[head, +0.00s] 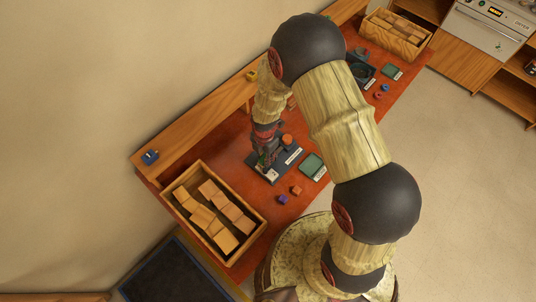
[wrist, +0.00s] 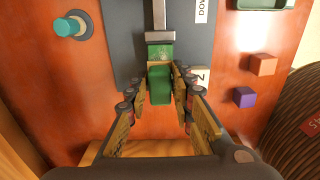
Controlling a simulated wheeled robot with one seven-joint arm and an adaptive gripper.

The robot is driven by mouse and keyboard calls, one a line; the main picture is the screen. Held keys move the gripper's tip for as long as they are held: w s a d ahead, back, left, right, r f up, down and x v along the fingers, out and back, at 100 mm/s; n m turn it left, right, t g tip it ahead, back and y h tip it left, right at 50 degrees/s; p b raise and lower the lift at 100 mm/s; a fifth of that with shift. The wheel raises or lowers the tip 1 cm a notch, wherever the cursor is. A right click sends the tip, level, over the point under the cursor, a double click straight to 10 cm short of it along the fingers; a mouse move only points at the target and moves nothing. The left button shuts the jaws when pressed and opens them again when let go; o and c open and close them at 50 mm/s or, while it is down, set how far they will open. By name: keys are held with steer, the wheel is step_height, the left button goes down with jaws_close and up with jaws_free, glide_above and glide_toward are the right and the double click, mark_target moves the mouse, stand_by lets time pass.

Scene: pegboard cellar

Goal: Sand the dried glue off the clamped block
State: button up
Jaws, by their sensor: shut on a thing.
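My gripper (wrist: 160,97) is shut on a green block (wrist: 159,86) in the wrist view. Just beyond it, a green surface with pale specks (wrist: 160,53) lies by the end of a grey metal clamp part (wrist: 159,37). I cannot tell whether the two green parts are one piece, or whether they touch. The clamp sits on a dark grey base plate (wrist: 125,55). In the head view my gripper (head: 264,160) is low over the dark plate (head: 289,160); the green block's details are too small there to tell.
A wooden box of blocks (head: 252,240) stands at the bench's near end. A green tray (head: 313,166), an orange cube (head: 296,190) and a purple cube (head: 282,199) lie right of the plate. A teal knob-like thing (wrist: 70,27) is left of it. Another block box (head: 390,44) stands far back.

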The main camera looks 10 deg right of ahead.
steer(key=shift+s+a+f, duration=0.2)
steer(key=shift+s, duration=0.5)
steer(key=shift+w+r+p, duration=0.2)
steer(key=shift+r+p, duration=0.25)
steer(key=shift+r, duration=0.1)
steer(key=r+p, duration=0.1)
steer(key=a+r+p, duration=0.1)
steer(key=r, duration=0.1)
steer(key=shift+s+r, duration=0.15)
steer(key=shift+r, duration=0.15)
steer(key=shift+w+d+r, duration=0.15)
steer(key=shift+w+r, duration=0.05)
steer(key=shift+r, duration=0.1)
steer(key=shift+s+r+p, duration=0.2)
steer(key=shift+r+p, duration=0.2)
steer(key=shift+r, duration=0.15)
steer(key=shift+w+f, duration=0.1)
steer(key=shift+w, duration=0.15)
steer(key=shift+r+p, duration=0.8)
steer(key=shift+r, duration=0.75)
